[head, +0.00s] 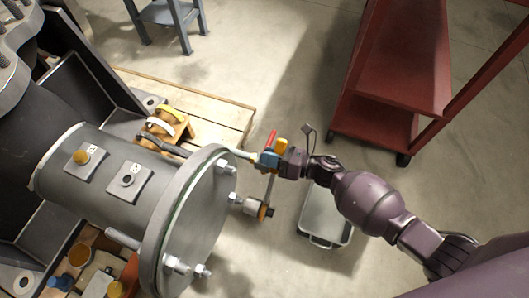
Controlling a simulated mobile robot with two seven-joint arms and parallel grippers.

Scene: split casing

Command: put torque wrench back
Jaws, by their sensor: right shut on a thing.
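My right gripper (274,157) comes in from the right and is shut on the torque wrench, just off the casing's flange. The torque wrench has a grey shaft (269,187) running down from the gripper to an orange and black head (263,211). The head sits at a bolt position at the right side of the round flange (205,215); I cannot tell whether its socket touches the bolt. Red, blue and yellow parts show at the gripper, and the fingers partly hide the wrench's handle. My left gripper is not in view.
The grey cylindrical casing (110,200) fills the left, with bolts on its flange. A red shelf cart (395,60) stands at the upper right. A grey tray (326,215) lies on the floor below my right arm. A wooden pallet (215,112) lies behind the casing.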

